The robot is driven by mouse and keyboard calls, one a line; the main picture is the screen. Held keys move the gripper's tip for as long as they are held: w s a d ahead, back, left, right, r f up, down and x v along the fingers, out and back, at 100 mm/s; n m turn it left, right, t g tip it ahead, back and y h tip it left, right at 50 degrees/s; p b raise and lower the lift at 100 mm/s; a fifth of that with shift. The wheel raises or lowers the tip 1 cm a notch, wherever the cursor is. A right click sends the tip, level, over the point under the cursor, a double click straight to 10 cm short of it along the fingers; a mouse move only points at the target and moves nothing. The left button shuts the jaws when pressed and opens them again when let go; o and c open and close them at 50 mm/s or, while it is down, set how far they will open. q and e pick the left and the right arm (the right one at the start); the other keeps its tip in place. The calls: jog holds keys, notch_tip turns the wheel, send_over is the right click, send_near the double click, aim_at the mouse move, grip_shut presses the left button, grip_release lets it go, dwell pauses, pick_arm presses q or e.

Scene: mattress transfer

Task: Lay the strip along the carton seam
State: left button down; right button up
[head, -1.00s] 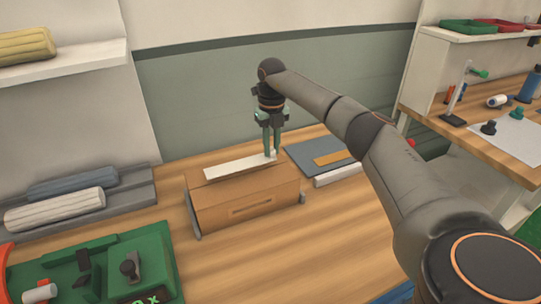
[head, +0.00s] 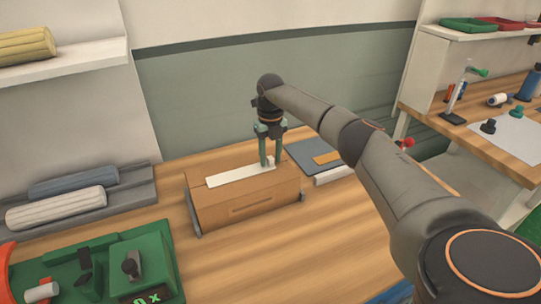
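The brown carton (head: 243,210) stands on the wooden bench, its long front side facing me. The white strip (head: 232,176) lies lengthwise along the carton's top, appearing flat on it; the seam under it is hidden. A small raised tab shows at the strip's right end. My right gripper (head: 270,163) points straight down at that end, its two green fingers standing apart on either side of the tab, and looks open. Whether a finger still touches the tab is too small to tell. My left gripper is not in view.
A blue-grey mat (head: 305,155) with an orange-tan piece lies behind right of the carton. A grey rack (head: 130,191) with rolls is at left, a green tray (head: 160,240) at front left. A side table (head: 470,135) stands at right.

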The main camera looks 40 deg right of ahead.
jog(key=shift+o, duration=0.2)
notch_tip(320, 180, up, 12)
jog(key=shift+r, duration=0.2)
dwell(0.3)
dwell(0.4)
